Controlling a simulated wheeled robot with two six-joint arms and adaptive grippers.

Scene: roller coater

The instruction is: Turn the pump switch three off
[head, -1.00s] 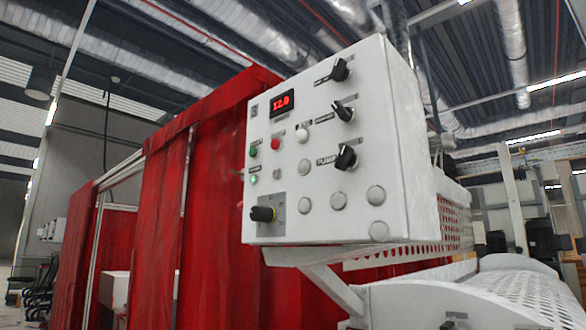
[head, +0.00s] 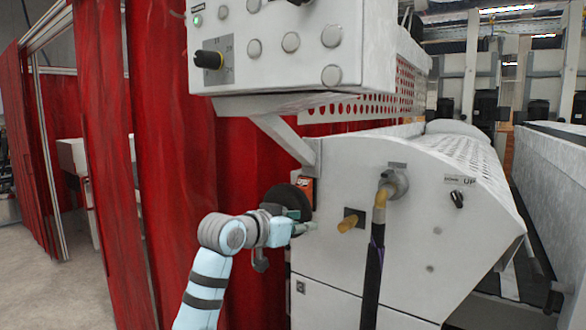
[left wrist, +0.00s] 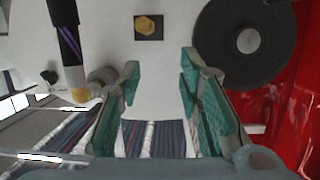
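The white control box (head: 300,70) is cut off by the top edge of the head view. At that edge only the bottom of one black rotary switch (head: 299,2) shows; I cannot read its label or tell whether it is pump switch three. My left gripper (head: 301,222) is well below the box, in front of the white machine face, beside a black handwheel (head: 283,201). In the left wrist view its teal fingers (left wrist: 159,70) are apart with nothing between them. My right gripper is in neither current view.
A yellow knob (head: 350,222), a hose (head: 373,270) and a small black switch (head: 457,198) are on the machine face. The box's bracket (head: 285,135) juts above my gripper. A red curtain (head: 165,150) hangs left.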

